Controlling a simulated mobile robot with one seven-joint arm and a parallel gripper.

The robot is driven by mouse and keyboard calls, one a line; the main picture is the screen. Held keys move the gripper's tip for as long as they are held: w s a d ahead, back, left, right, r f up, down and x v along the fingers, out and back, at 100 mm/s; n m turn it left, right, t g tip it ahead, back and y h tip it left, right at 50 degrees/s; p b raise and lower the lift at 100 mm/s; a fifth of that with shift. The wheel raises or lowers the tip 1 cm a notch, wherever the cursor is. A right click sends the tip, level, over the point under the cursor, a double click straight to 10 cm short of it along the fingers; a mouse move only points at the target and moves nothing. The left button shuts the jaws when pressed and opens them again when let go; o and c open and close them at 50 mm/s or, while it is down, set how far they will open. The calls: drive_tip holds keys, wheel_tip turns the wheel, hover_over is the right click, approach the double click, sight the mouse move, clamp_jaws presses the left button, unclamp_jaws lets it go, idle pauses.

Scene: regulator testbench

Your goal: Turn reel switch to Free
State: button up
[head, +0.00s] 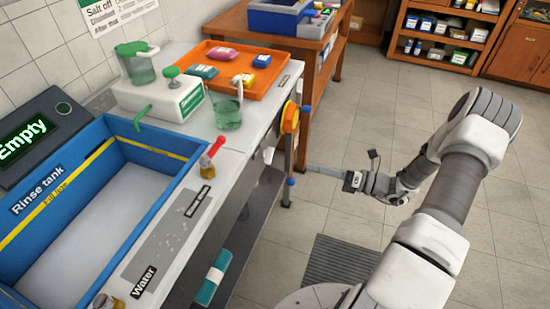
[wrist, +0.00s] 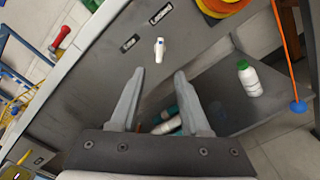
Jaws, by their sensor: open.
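The reel switch (wrist: 159,48) is a small white lever on the grey front panel of the bench. In the wrist view it lies just beyond and between my fingertips, apart from them. Two small dark labels, one (wrist: 130,43) and another (wrist: 160,13), sit near it; their lettering is too small to read surely. My gripper (wrist: 159,74) is open and empty, pointing at the panel. In the head view my gripper (head: 318,169) reaches left toward the bench front, beside the orange and yellow reel (head: 289,121). The reel also shows in the wrist view (wrist: 222,6).
A shelf under the bench holds a white bottle with a green cap (wrist: 247,78) and teal items. The blue rinse tank (head: 150,232) and orange tray (head: 262,76) are on top. The floor at right is clear.

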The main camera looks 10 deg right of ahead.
sight(269, 156)
drive_tip(key=b+x, duration=0.2)
drive_tip(key=x, duration=1)
drive_tip(key=shift+w+a, duration=0.15)
drive_tip(key=shift+a, duration=0.2)
clamp_jaws()
